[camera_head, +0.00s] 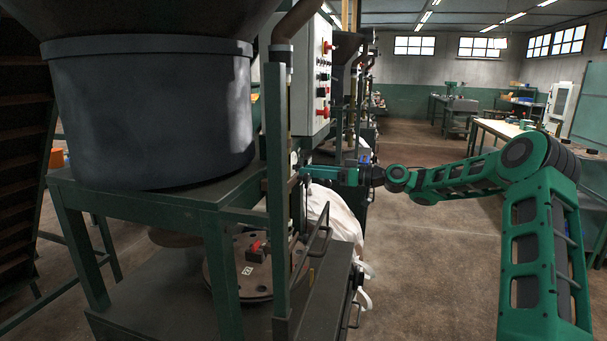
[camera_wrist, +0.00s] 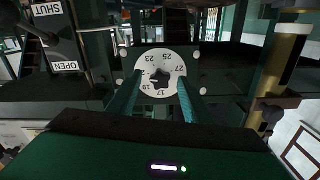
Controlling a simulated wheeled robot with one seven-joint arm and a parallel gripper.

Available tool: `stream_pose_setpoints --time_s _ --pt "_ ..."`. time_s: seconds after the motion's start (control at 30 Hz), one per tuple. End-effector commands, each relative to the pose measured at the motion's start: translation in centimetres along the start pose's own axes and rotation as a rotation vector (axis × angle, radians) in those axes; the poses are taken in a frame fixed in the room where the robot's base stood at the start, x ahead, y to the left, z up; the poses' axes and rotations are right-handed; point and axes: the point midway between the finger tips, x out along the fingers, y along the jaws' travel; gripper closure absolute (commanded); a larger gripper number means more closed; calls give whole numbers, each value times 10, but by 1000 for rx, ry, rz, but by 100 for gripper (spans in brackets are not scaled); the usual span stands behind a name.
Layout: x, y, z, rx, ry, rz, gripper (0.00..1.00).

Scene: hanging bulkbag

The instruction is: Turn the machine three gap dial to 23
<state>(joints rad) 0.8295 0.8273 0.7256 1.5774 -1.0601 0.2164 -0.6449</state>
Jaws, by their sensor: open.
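The gap dial (camera_wrist: 173,87) is a round white plate with numbers around it and a dark lobed knob (camera_wrist: 162,79) at its centre. It is in the upper middle of the wrist view. I can read 17 at the bottom, 19 at lower left, and 25 and 27 at upper right. The exact setting is too small to read surely. My gripper (camera_wrist: 161,82) is open, with one green finger on each side of the knob; contact cannot be told.
A SHUT/OPEN plate (camera_wrist: 58,38) is at upper left in the wrist view, and a brass-coloured cylinder (camera_wrist: 283,65) is at right. In the head view are a green post (camera_head: 277,190), a control box (camera_head: 316,75), and a white bag (camera_head: 335,213) below my gripper. Open floor lies right.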

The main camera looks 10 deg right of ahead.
Motion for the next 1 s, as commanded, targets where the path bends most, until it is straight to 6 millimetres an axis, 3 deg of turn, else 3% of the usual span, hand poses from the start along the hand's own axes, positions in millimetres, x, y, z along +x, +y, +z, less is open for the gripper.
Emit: stream_pose_setpoints --time_s 0.2,0.57,0.73,1.0 --pt "20 0 0 0 -1 0 54" --pt "23 1 0 0 -1 2 54" --pt "23 1 0 0 -1 2 95" --pt "23 2 0 13 0 4 96"
